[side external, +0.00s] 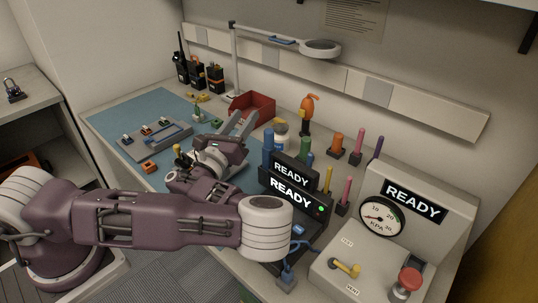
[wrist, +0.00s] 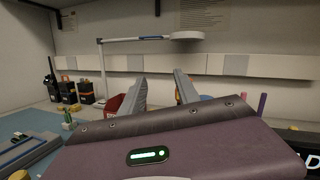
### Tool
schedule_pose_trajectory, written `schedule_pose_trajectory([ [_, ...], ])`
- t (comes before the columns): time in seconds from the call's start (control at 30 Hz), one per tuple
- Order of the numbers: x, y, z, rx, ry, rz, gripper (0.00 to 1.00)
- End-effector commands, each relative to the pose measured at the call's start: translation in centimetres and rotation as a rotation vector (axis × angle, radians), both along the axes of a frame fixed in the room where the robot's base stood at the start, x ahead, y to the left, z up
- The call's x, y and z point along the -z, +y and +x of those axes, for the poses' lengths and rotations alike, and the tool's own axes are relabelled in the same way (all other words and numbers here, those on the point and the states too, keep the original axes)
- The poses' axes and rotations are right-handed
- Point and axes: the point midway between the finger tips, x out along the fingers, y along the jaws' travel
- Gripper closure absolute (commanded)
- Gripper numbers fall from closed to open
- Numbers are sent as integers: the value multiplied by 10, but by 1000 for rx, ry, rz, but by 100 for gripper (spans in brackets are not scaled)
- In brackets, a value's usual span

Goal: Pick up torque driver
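My gripper (side external: 243,124) is over the middle of the bench, its fingers pointing to the back wall. In the wrist view the fingers (wrist: 160,80) stand apart with nothing between them. An upright orange-topped tool with a dark lower part (side external: 307,113) stands at the back of the bench, right of my gripper and apart from it. It looks like the torque driver, but I cannot be sure. In the wrist view a sliver of orange (wrist: 178,97) shows beside the right finger, mostly hidden by it.
A red bin (side external: 252,104) stands just behind my gripper. Several coloured upright handles, including a blue one (side external: 268,144), stand to the right near the READY displays (side external: 291,192). A lamp (side external: 320,48) overhangs the back. The blue mat (side external: 112,122) has bare room at left.

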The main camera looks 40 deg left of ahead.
Motion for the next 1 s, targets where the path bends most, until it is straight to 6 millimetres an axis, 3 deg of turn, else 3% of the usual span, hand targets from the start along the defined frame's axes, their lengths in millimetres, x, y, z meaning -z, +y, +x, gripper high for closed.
schedule_pose_trajectory([
  [0.03,-1,-23,1,86,1,156,62],
  [0.13,0,-63,-2,227,-15,395,62],
  [0.23,49,-61,-6,257,135,268,62],
  [0.3,69,-61,-10,268,197,224,62],
  [0.4,83,-59,-10,266,241,196,62],
  [0.8,82,-62,53,264,245,190,62],
  [1.0,82,-62,57,263,246,192,62],
])
